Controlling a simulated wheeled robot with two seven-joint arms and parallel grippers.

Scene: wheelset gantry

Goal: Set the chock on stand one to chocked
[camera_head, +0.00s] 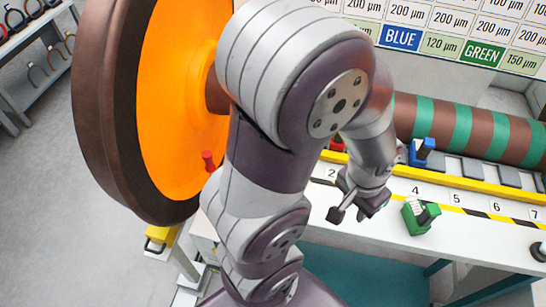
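A large wheel (180,95) with an orange face and brown rim stands at the left. A small red handle (208,160) shows against its lower right face. Below the wheel is a yellow block (160,235) on a yellow and white support; I cannot tell whether it is the chock of stand one, and no stand label is readable there. My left arm crosses the middle and hides part of the wheel and bench. My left gripper (355,212) points down over the bench near label 2, its fingers apart and nothing seen between them. I cannot make out my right gripper.
A white bench (450,228) with numbered places and a yellow rail runs right. A blue device (422,152) and a green device (420,216) stand on it. A brown and green striped axle (465,128) lies behind. A shelf (30,60) stands far left; grey floor (50,200) is clear.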

